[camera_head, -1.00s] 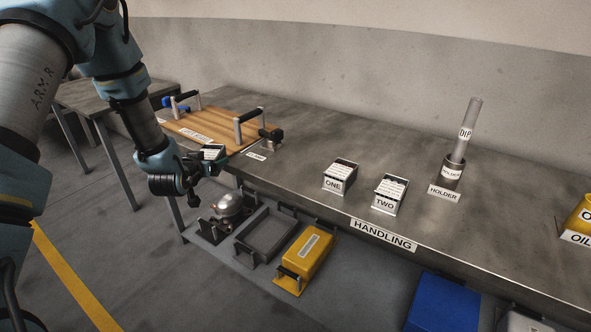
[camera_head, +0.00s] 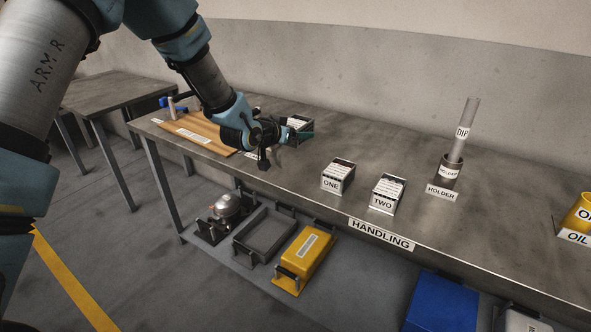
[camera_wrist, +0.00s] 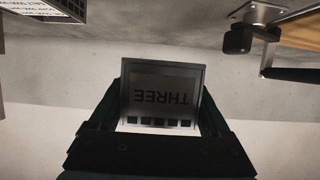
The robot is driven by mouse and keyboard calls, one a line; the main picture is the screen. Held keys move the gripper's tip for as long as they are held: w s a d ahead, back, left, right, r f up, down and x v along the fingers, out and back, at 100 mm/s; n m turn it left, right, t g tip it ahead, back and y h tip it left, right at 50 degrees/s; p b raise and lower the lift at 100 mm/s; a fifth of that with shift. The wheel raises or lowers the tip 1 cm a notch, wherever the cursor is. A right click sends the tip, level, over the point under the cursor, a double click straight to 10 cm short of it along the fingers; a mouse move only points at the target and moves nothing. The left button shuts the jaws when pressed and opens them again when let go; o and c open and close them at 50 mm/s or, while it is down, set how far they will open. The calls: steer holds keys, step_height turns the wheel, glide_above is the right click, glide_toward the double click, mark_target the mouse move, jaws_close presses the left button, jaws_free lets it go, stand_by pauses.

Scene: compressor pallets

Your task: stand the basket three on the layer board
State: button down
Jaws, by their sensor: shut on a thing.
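Basket three (camera_wrist: 162,85) is held between the two fingers of my gripper (camera_wrist: 163,108) in the wrist view, where its label THREE reads upside down. In the head view the basket (camera_head: 300,124) shows at the end of my gripper (camera_head: 290,131), over the bench to the right of the layer board. The layer board (camera_head: 205,130) is a wooden panel lying on the left part of the bench. My gripper and wrist hide its right end. Whether the basket touches anything below cannot be told.
Baskets one (camera_head: 338,176) and two (camera_head: 387,194) stand on the bench (camera_head: 300,195), right of my gripper. The holder (camera_head: 451,173) with a dip tube stands farther right. A clamp (camera_wrist: 245,32) shows in the wrist view. The lower shelf holds a yellow box (camera_head: 303,258).

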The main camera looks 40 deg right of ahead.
mark_target(295, 169)
step_height(295, 169, down, 8)
steer(key=shift+f+p, duration=0.25)
steer(key=shift+p, duration=1)
steer(key=shift+f, duration=0.5)
steer(key=shift+f, duration=0.1)
steer(key=shift+f, duration=0.15)
jaws_free()
